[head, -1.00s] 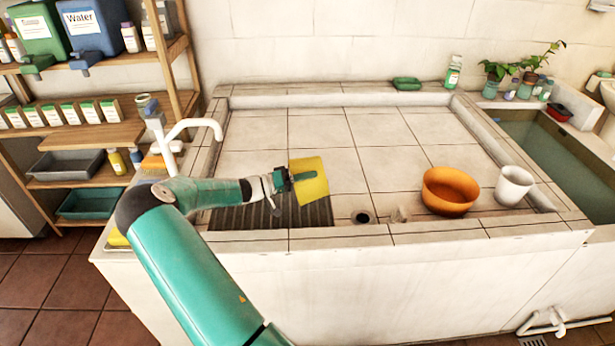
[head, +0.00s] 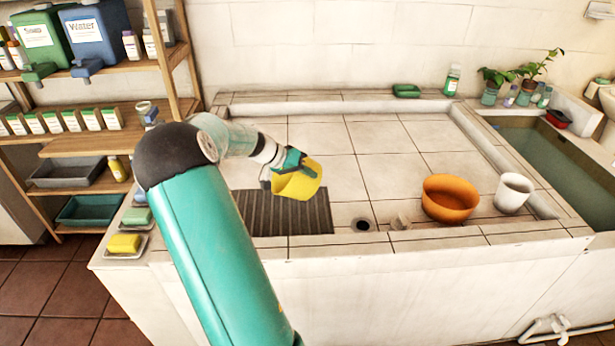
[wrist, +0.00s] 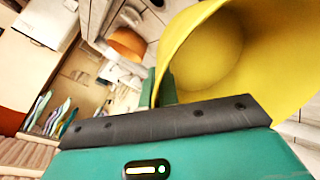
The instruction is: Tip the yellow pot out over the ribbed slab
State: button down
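The yellow pot (head: 300,180) is in my gripper (head: 290,170), tilted, in the air above the back right part of the ribbed slab. In the wrist view the pot (wrist: 250,60) fills the upper right, with its mouth and hollow inside facing the camera; I see nothing lying in it. My gripper's finger (wrist: 165,90) is against the pot's wall there. The dark ribbed slab (head: 285,213) lies in the front left of the tiled basin. I see nothing loose on its visible part; my arm hides its left end.
An orange bowl (head: 450,198) and a white cup (head: 513,193) stand on the right of the basin. A drain hole (head: 362,224) is right of the slab. A wooden shelf (head: 90,145) stands at the left. The middle tiles are clear.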

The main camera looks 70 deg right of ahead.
aim_at(309, 164)
jog(key=r+t+y, duration=0.1)
jog(key=t+y, duration=0.1)
jog(key=t, duration=0.1)
jog(key=shift+r, duration=0.35)
jog(key=shift+w+r+t, duration=0.1)
jog(key=shift+t, duration=0.2)
jog(key=shift+s+d+r+t+y, duration=0.15)
jog(key=shift+r+t+y, duration=0.15)
jog(key=shift+t+y, duration=0.2)
jog(key=shift+s+a+r+t+y, duration=0.1)
jog(key=shift+r+t+y, duration=0.25)
jog(key=shift+t, duration=0.25)
jog(key=shift+r+t+y, duration=0.6)
jog(key=shift+t+y, duration=0.25)
jog(key=shift+t, duration=0.35)
jog(key=shift+w+r+t+y, duration=0.25)
jog(key=shift+t+y, duration=0.05)
jog(key=shift+t, duration=0.3)
